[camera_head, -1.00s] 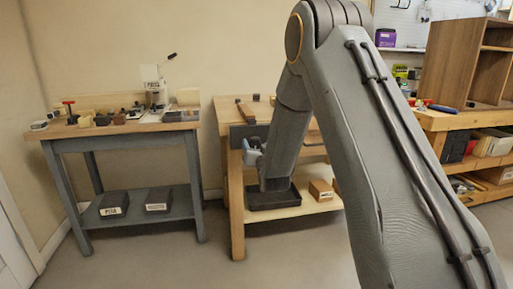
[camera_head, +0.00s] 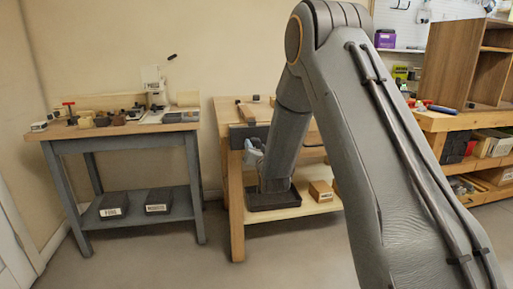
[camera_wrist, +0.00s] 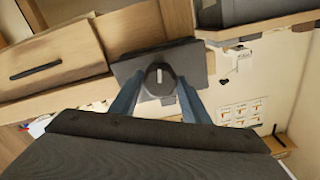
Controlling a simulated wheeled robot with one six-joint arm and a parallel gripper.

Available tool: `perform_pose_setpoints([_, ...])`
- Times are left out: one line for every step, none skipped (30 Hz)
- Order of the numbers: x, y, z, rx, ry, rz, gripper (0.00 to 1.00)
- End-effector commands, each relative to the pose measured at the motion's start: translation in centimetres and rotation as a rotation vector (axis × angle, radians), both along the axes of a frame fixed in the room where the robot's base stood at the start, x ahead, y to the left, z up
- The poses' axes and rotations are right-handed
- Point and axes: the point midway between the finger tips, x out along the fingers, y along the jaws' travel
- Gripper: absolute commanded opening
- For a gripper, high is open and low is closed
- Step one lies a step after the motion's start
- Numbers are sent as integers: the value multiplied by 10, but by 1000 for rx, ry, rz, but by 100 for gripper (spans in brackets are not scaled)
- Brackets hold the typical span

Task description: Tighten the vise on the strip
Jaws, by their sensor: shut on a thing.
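The vise shows as a dark plate (camera_head: 238,133) on the front left edge of the middle wooden bench. In the wrist view, the dark vise plate (camera_wrist: 199,58) lies behind a round dark knob (camera_wrist: 160,70) with a pale line across its face. My gripper (camera_wrist: 160,82) has its two blue-grey fingers shut on this knob, one on each side. In the head view my gripper (camera_head: 252,152) is just below the vise plate, partly hidden by my arm. A brown wooden strip (camera_head: 245,112) shows on the bench top behind the vise. How it meets the jaws cannot be made out.
The middle bench (camera_head: 236,205) has a low shelf with a black tray (camera_head: 262,202) and a small box (camera_head: 320,191). A grey workbench (camera_head: 122,138) with tools stands left, with open floor between. A shelf bench (camera_head: 450,122) stands right.

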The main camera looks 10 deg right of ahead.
Motion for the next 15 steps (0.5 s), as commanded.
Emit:
perform_pose_setpoints([0, 0, 0, 30, 0, 0, 23])
perform_pose_setpoints([0, 0, 0, 44, 0, 0, 23])
perform_pose_setpoints([0, 0, 0, 54, 0, 0, 23])
perform_pose_setpoints([0, 0, 0, 54, 0, 0, 23])
perform_pose_setpoints([0, 0, 0, 53, 0, 0, 23])
perform_pose_setpoints([0, 0, 0, 53, 0, 0, 23])
perform_pose_setpoints([0, 0, 0, 53, 0, 0, 23])
perform_pose_setpoints([0, 0, 0, 53, 0, 0, 23])
perform_pose_setpoints([0, 0, 0, 55, 0, 0, 23])
perform_pose_setpoints([0, 0, 0, 61, 0, 0, 23])
perform_pose_setpoints([0, 0, 0, 72, 0, 0, 23])
perform_pose_setpoints([0, 0, 0, 95, 0, 0, 23])
perform_pose_setpoints([0, 0, 0, 114, 0, 0, 23])
perform_pose_setpoints([0, 0, 0, 131, 0, 0, 23])
perform_pose_setpoints([0, 0, 0, 147, 0, 0, 23])
